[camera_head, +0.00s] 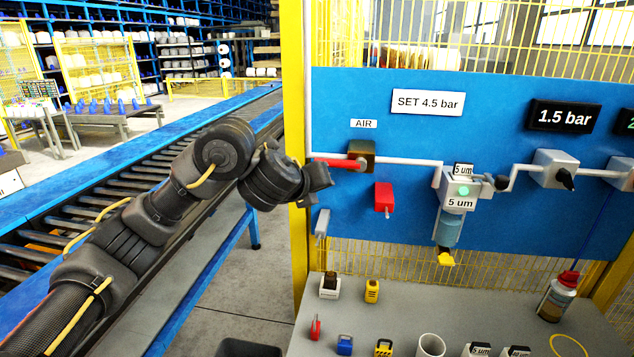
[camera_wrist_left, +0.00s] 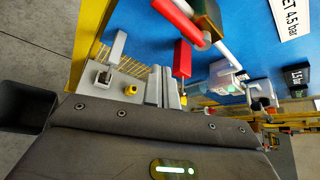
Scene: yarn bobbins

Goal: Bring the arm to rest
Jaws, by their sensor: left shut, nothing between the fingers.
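My left arm comes in from the left of the head view, over the conveyor. Its left gripper (camera_head: 308,200) is beside the left edge of the blue panel, below the red-handled air valve (camera_head: 345,163). In the wrist view the two grey fingers of the left gripper (camera_wrist_left: 163,87) are close together with nothing held. The red valve handle (camera_wrist_left: 176,18) and a red tag (camera_wrist_left: 183,58) are beyond the fingers, apart from them. My right gripper is not in view.
The blue panel (camera_head: 350,100) carries pipes, a filter (camera_head: 460,190) and a regulator (camera_head: 555,168). A yellow post (camera_head: 296,110) stands close to the gripper. A roller conveyor (camera_head: 130,178) runs at left.

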